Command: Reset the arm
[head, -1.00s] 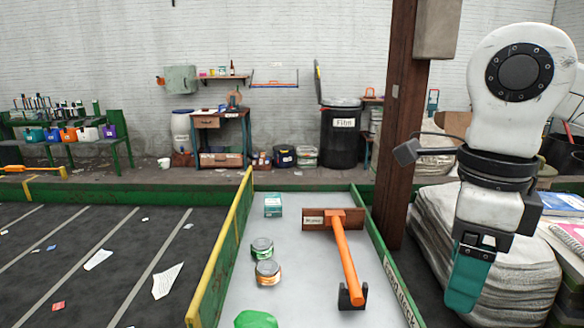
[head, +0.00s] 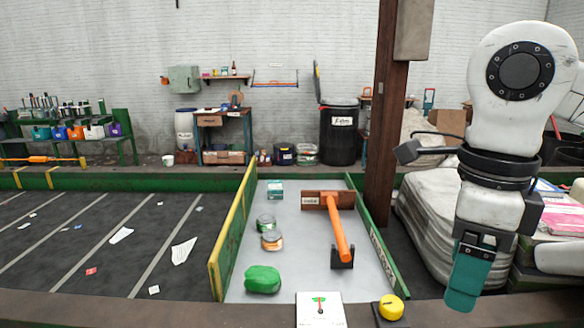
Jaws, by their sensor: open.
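My gripper (head: 466,283) is at the right of the head view, hanging from my raised white arm. Its teal jaws point down and slightly left, and nothing shows between them. It is open. It hangs in front of the wrapped pale bales, to the right of the grey-topped sorting deck (head: 302,240).
A yellow button (head: 391,307) and a white card (head: 320,311) sit at the near edge. A brown post (head: 385,130) stands left of my arm.

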